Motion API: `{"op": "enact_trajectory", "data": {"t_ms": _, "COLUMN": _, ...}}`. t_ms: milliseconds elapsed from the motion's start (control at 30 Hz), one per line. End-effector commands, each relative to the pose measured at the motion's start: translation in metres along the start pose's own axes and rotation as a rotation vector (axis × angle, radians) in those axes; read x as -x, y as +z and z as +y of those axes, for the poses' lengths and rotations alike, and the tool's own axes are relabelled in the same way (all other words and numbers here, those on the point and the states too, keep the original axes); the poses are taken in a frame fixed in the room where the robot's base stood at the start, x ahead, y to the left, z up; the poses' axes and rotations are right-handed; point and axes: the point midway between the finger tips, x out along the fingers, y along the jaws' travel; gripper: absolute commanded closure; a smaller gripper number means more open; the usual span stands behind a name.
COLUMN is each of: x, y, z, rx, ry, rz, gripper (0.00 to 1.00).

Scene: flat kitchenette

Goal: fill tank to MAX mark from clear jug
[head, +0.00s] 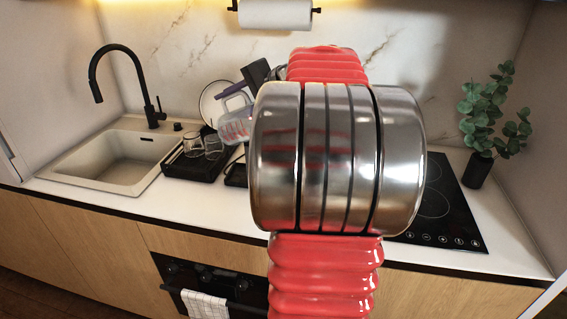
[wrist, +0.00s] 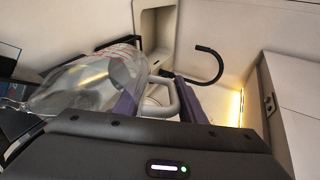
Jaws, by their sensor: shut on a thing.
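The clear jug (head: 236,126) with red markings is held up above the counter behind my arm. It looks tilted, with its handle uppermost. In the wrist view the jug (wrist: 85,85) lies across the left side, its narrower end at the left edge. My gripper (wrist: 158,100) has its purple fingers either side of the pale jug handle (wrist: 172,92) and is shut on it. In the head view the gripper (head: 232,92) is partly hidden by my arm. I cannot make out the tank, its MAX mark or the water level.
A black rack (head: 185,165) with glasses (head: 194,146) stands right of the sink (head: 115,155), below the jug. A white plate (head: 212,98) stands behind. A black hob (head: 440,205) and a plant (head: 490,115) are at the right. My arm hides the counter's middle.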

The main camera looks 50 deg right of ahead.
Motion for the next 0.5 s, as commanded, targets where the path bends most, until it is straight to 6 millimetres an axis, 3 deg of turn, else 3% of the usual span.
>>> {"op": "enact_trajectory", "data": {"t_ms": 500, "x": 0.0021, "y": -0.0002, "z": -0.0002, "rx": 0.0, "ry": -0.025, "rz": 0.001, "gripper": 1.0}}
